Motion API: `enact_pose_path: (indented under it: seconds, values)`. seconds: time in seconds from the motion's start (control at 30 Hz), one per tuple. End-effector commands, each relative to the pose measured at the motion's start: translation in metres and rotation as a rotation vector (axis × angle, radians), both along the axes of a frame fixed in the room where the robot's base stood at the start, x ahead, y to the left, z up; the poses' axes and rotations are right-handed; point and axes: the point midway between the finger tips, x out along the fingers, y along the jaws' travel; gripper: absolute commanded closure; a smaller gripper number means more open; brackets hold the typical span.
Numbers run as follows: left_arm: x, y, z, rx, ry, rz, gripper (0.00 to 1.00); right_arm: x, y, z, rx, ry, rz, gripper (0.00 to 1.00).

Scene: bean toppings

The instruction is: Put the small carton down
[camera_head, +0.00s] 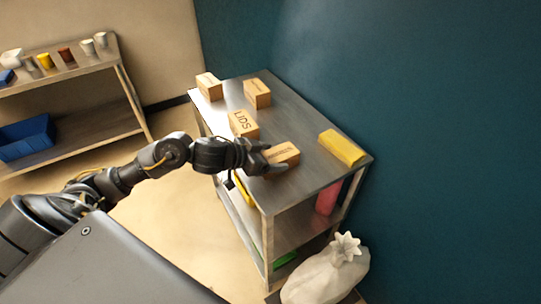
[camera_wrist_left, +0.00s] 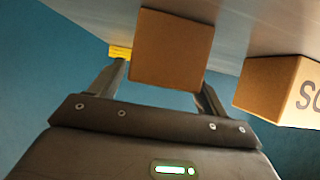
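The small carton (camera_head: 283,154) is a brown box at the near part of the metal cart's top (camera_head: 300,189). My left gripper (camera_head: 270,162) reaches it from the left, with a finger along each side. In the left wrist view the carton (camera_wrist_left: 172,48) fills the gap between the fingers (camera_wrist_left: 165,85), which look closed against its sides. The carton is at or just above the cart top; I cannot tell whether its base touches. My right gripper is not in view.
Two more cartons (camera_head: 209,87) (camera_head: 257,93) stand at the far end. A yellow box (camera_head: 342,147) lies near the right edge. A white sack (camera_head: 325,277) is below.

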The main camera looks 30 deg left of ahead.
Motion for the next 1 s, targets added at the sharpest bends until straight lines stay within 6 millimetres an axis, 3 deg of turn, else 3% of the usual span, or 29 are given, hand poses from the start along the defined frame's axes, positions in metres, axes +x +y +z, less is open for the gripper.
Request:
enact_pose_path:
  seconds: [0.37, 0.8, 1.0]
  values:
    - [-0.005, 0.003, 0.006, 0.002, 0.000, 0.000, 0.24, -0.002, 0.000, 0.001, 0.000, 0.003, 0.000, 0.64]
    - [-0.073, 0.042, 0.046, 0.007, 0.004, -0.003, 0.24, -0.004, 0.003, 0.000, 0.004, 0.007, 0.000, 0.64]
    - [-0.085, 0.051, 0.054, 0.003, 0.003, 0.002, 0.24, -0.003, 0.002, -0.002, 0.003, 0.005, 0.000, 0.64]
